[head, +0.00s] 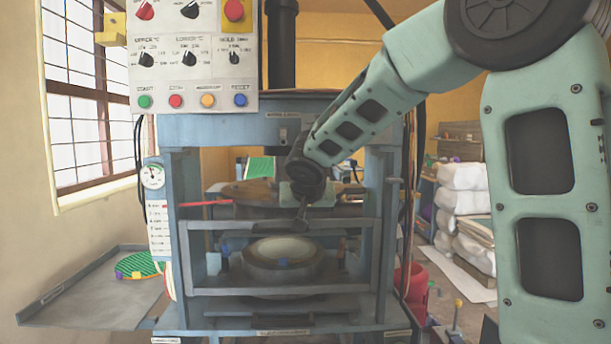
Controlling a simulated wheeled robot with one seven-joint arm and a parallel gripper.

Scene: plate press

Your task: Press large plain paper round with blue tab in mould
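The press stands in front of me with its lower mould (255,275) between the blue posts. A grey barred guard frame (270,291) stands across the front of the mould. The dark upper mould (255,205) is above, apart from the round. My gripper (302,222) points down at the guard's top bar, in front of the press; it is small and dark, so its opening and any touch are unclear.
The control panel (195,55) hangs upper left, with a green start button (145,101) and other knobs and buttons. A grey side tray (90,300) at left holds a green striped round (138,264). A red bucket (415,290) and white stacks (463,215) stand right.

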